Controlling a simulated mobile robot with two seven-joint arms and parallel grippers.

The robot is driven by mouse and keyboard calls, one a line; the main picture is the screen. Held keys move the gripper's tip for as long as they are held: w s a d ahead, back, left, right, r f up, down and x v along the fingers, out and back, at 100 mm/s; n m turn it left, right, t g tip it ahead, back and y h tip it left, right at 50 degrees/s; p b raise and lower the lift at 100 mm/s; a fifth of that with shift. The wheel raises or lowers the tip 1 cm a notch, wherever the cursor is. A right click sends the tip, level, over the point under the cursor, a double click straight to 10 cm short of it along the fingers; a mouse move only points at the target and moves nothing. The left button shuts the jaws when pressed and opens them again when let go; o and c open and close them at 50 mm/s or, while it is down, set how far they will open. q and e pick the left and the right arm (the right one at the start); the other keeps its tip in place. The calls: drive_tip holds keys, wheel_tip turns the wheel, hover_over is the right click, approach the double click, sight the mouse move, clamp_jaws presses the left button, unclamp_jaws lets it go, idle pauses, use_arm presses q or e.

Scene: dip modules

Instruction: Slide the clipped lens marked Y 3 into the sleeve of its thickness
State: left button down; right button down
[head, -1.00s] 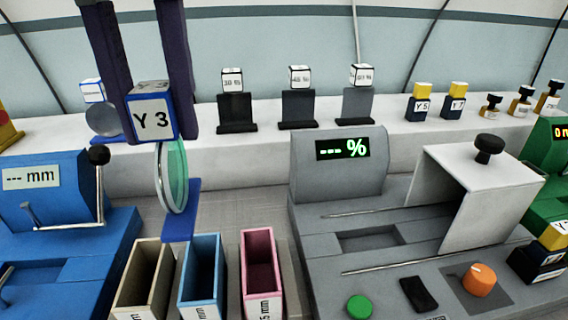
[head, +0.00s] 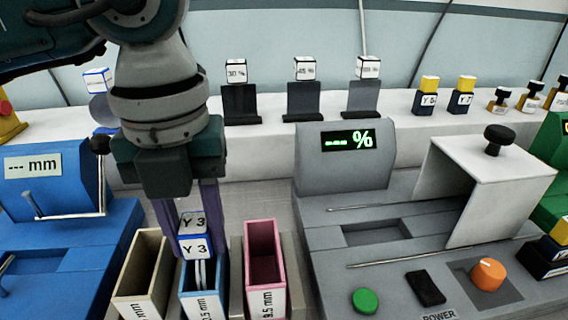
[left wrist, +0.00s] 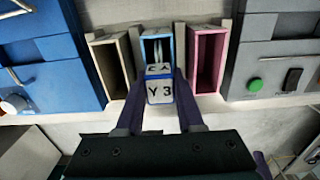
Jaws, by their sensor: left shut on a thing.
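The clip marked Y 3 (head: 195,245) is a blue and white block, held between the purple fingers of my left gripper (head: 190,225). My left gripper is shut on it, and it also shows in the left wrist view (left wrist: 160,90). The lens below the clip is at the blue sleeve (head: 205,307), its lower part inside the opening. The blue sleeve stands between a beige sleeve (head: 135,295) and a pink sleeve (head: 265,295). The sleeve labels are only partly readable; the blue one ends in ".5 mm". My right gripper is not in view.
A blue mm gauge (head: 70,225) stands left of the sleeves. A grey % meter (head: 345,165) with a white hood (head: 490,175) stands right. Clipped plates and blocks line the white shelf (head: 265,150) behind.

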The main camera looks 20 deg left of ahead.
use_arm(q)
drive_tip(key=shift+f, duration=0.15)
drive_tip(key=c, duration=0.5)
unclamp_jaws()
drive_tip(key=shift+r, duration=0.45)
wheel_tip(320, 180, up, 12)
drive_tip(key=shift+f, duration=0.25)
